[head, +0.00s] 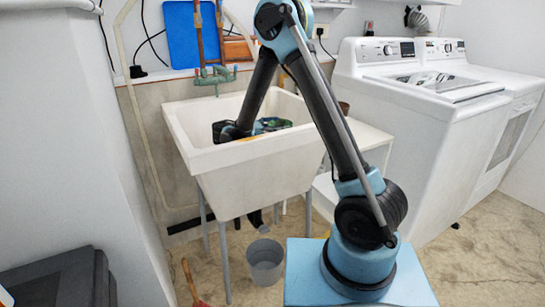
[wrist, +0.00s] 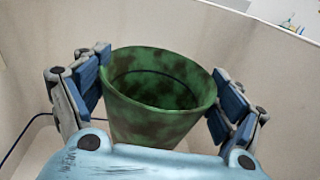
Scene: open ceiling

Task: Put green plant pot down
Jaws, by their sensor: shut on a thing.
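The green plant pot (wrist: 150,122) has dark mottled patches and stands open end up between the blue-padded fingers of my gripper (wrist: 160,90) in the wrist view. The fingers are shut on it from both sides. In the head view my gripper (head: 228,131) is down inside the white utility sink (head: 258,158), and a bit of the green pot (head: 270,125) shows beside it. The sink walls surround the pot in the wrist view. The pot's base is hidden, so I cannot tell whether it touches the sink floor.
A green tap (head: 216,76) is on the wall behind the sink. White washing machines (head: 420,95) stand to the right. A grey bucket (head: 265,262) is on the floor below the sink, and a dark grey box (head: 60,280) is at lower left.

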